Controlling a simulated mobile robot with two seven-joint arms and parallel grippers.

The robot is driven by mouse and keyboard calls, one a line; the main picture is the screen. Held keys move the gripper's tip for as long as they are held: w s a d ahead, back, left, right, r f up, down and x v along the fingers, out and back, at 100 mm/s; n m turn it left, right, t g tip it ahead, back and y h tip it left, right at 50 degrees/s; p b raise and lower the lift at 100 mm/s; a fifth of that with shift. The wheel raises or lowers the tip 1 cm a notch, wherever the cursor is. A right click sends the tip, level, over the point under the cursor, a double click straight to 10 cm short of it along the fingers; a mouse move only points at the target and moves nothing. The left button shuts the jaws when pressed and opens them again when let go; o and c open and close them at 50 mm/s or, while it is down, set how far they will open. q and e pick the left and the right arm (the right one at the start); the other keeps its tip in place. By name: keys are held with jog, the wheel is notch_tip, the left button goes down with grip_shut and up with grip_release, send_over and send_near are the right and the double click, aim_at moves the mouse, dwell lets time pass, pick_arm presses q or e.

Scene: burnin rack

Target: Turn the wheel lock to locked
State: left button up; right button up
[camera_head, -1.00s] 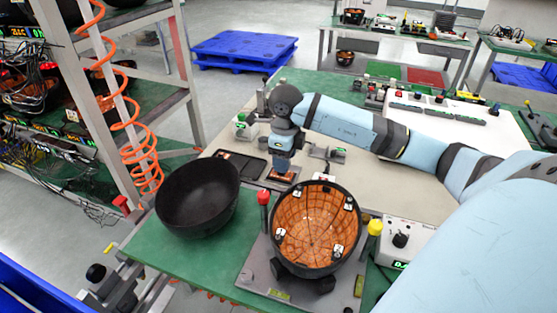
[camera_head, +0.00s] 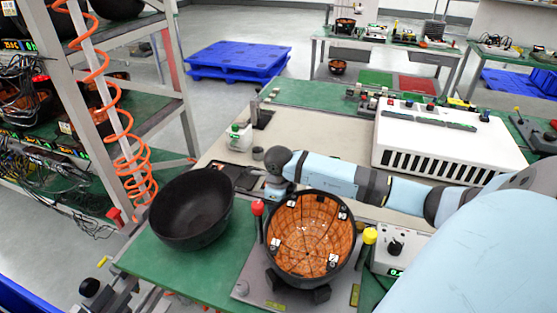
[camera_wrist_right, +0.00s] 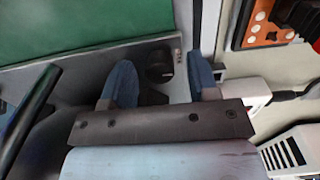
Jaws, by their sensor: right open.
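My right gripper (camera_wrist_right: 162,85) is open, with its two blue fingers apart and nothing held between them. A dark round part (camera_wrist_right: 158,65) on a grey surface shows between and beyond the fingers; I cannot tell whether it touches them. In the head view my right wrist points down just behind the fixture (camera_head: 243,283), and its fingers are hidden. The fixture carries a black bowl with an orange, segmented inside (camera_head: 310,235), a red knob (camera_head: 257,208) and a yellow knob (camera_head: 370,236). I cannot pick out the wheel lock with certainty. My left gripper is not in view.
An empty black bowl (camera_head: 190,210) stands left of the fixture on the green bench (camera_head: 165,262). A control box with a black dial (camera_head: 395,247) is at the right. A white vented box (camera_head: 450,140) stands behind my arm. A rack with an orange coiled hose (camera_head: 125,150) is at the left.

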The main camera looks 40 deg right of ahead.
jog(key=c, duration=0.9)
jog(key=shift+c, duration=0.2)
